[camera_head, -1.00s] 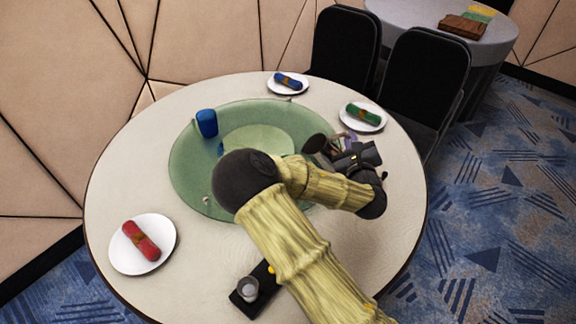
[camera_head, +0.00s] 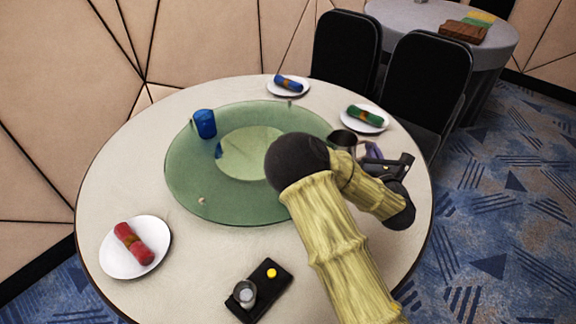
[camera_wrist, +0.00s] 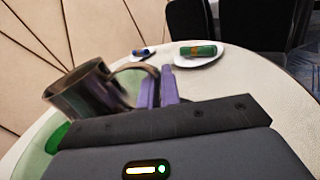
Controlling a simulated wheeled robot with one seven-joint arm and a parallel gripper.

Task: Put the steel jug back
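The steel jug (camera_wrist: 88,92) is dark and shiny with a looped handle, at the left of the wrist view. My gripper (camera_wrist: 158,88) has its two purple fingers closed on the handle. In the head view the jug (camera_head: 343,139) shows beside my gripper (camera_head: 373,152), near the right rim of the green glass turntable (camera_head: 188,180). My arm partly hides that area. The jug looks held above the table, though its exact height and tilt are hard to tell.
A blue cup (camera_head: 205,124) stands on the turntable. Plates with rolled napkins are at the left (camera_head: 108,262), back (camera_head: 275,90) and right (camera_head: 352,122). A black tray (camera_head: 277,287) at the front holds a small metal cup (camera_head: 245,293) and a yellow item (camera_head: 271,272). Chairs (camera_head: 426,80) stand behind.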

